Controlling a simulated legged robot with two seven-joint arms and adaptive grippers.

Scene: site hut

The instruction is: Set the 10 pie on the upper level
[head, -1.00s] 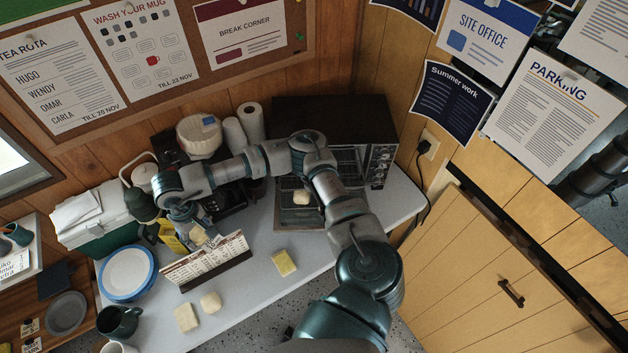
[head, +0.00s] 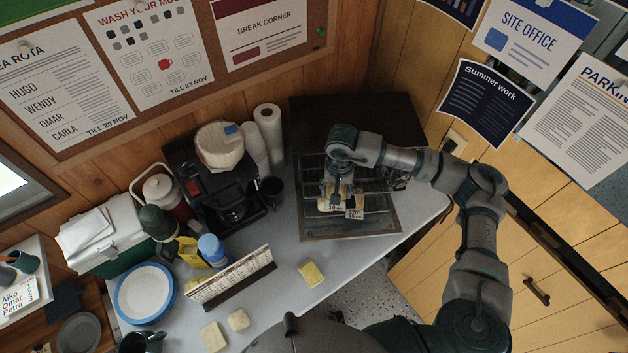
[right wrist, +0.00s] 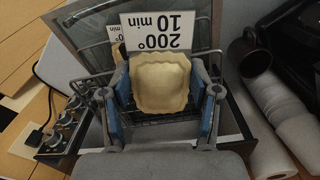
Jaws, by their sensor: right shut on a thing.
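My right gripper (head: 340,193) is in front of the open oven (head: 355,115). In the right wrist view, the gripper's blue-padded fingers (right wrist: 163,104) are shut on a pale square pie (right wrist: 160,82) with a crimped rim. A white card (right wrist: 160,32) reading "200° 10 min" appears upside down just beyond the pie. A second card (right wrist: 115,42) is partly hidden behind it. The oven has wire racks (head: 312,172) and a lowered door (head: 350,229). I cannot tell whether the pie touches a rack. My left gripper is not in view.
A yellow sponge-like block (head: 311,273) and two pale pieces, one squarish (head: 213,336) and one rounder (head: 238,320), lie on the counter. A standing printed board (head: 230,280), a blue-rimmed plate (head: 146,293) and a coffee machine (head: 205,180) are left of the oven.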

